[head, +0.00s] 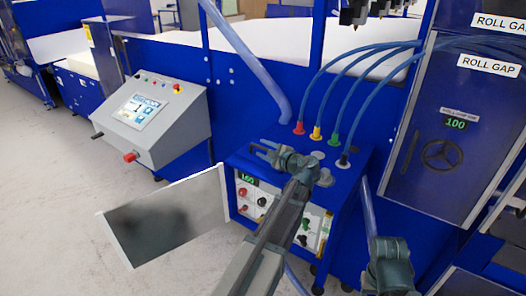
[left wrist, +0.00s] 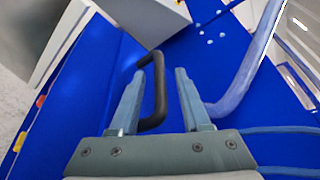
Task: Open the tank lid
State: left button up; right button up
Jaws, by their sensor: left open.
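The blue box-like tank (head: 240,162) stands in the middle of the head view, with a flat blue top. I cannot make out the lid's edges. In the left wrist view a black U-shaped handle (left wrist: 159,85) rises from a blue surface (left wrist: 95,75), which I take to be the lid. My left gripper (head: 264,152) is over the tank's top; in the wrist view its fingers (left wrist: 162,85) are open, with the handle's bar between them, nearer the left finger. Contact is not clear. My right arm's end (head: 390,262) shows at the lower right; its fingers are not clear.
Blue hoses (head: 345,75) run to red, yellow, green and black connectors on the tank's top. A pale panel door (head: 165,215) hangs open at the front left. A grey control console (head: 155,115) stands left. A thick pipe (head: 250,60) passes behind.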

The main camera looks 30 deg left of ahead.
pick_arm(q)
jog(key=shift+w+a+f, duration=0.1)
jog(key=shift+w+a, duration=0.05)
jog(key=shift+a, duration=0.2)
grip_shut()
dwell(1.3)
